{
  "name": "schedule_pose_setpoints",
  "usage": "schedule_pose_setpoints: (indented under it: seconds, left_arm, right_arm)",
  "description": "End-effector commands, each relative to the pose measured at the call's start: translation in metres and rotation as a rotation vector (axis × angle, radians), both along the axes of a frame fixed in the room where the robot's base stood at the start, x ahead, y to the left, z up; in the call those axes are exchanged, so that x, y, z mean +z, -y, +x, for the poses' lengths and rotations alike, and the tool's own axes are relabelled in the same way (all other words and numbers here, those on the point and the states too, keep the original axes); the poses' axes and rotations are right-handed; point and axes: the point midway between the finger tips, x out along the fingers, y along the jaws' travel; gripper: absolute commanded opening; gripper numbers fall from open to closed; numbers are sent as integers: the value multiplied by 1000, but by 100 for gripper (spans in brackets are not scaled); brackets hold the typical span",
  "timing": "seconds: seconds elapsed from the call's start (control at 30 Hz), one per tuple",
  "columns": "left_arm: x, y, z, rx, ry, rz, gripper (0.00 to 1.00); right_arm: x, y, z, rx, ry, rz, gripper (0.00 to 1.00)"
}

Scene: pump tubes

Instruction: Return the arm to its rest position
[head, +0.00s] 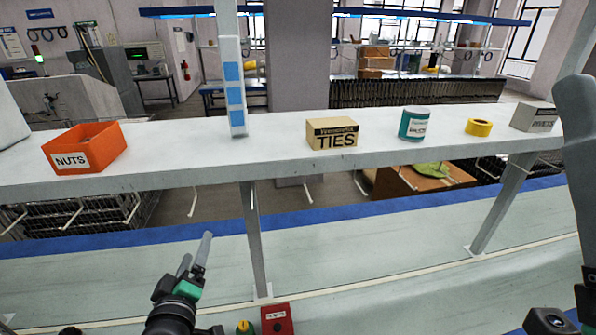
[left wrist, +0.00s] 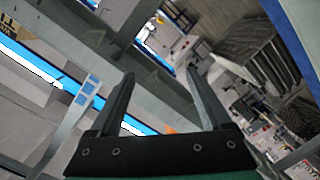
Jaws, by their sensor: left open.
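My left gripper (head: 197,260) is at the lower left of the head view, above the pale bench, its fingers pointing up toward the shelf. In the left wrist view the left gripper (left wrist: 158,95) is open, with nothing between its two dark fingers. Part of my right arm (head: 578,180) shows along the right edge of the head view; its gripper fingertips cannot be made out. No pump tube can be made out in either view.
On the shelf (head: 220,160) stand an orange NUTS bin (head: 95,138), a TIES box (head: 332,133), a teal-and-white can (head: 414,124), a yellow tape roll (head: 478,127) and a grey box (head: 535,116). A red box (head: 277,319) sits at the bench front. The bench middle is clear.

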Motion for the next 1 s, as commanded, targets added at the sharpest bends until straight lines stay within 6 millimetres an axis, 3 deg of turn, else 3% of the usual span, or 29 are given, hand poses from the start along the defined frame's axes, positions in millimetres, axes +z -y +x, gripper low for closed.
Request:
schedule_pose_setpoints:
  seconds: [0.03,0.13,0.2,0.3,0.4,0.5,0.53,0.57,0.63,0.8,0.9,1.0]
  left_arm:
    - [49,4,-3,-18,97,26,82]
    - [136,11,-21,-48,276,102,82]
    - [194,17,-43,-60,405,167,82]
    - [265,24,-86,-60,583,278,82]
    - [321,30,-137,-37,749,413,82]
    - [352,39,-194,27,884,631,82]
    - [354,42,-199,52,890,714,82]
    - [353,43,-196,78,871,797,82]
    - [400,43,-195,94,860,832,82]
    - [466,42,-194,93,857,829,82]
    - [496,42,-194,93,856,828,82]
    - [511,42,-193,92,855,828,82]
  right_arm:
    - [0,0,0,0,0,0,73]
    - [0,0,0,0,0,0,73]
    - [0,0,0,0,0,0,73]
    - [0,0,0,0,0,0,73]
    - [0,0,0,0,0,0,73]
    - [0,0,0,0,0,0,73]
    - [0,0,0,0,0,0,73]
    - [0,0,0,0,0,0,73]
    - [46,0,1,0,-3,0,73]
    - [114,0,0,0,2,0,73]
    - [145,0,0,0,1,0,73]
    - [160,0,0,0,0,0,73]
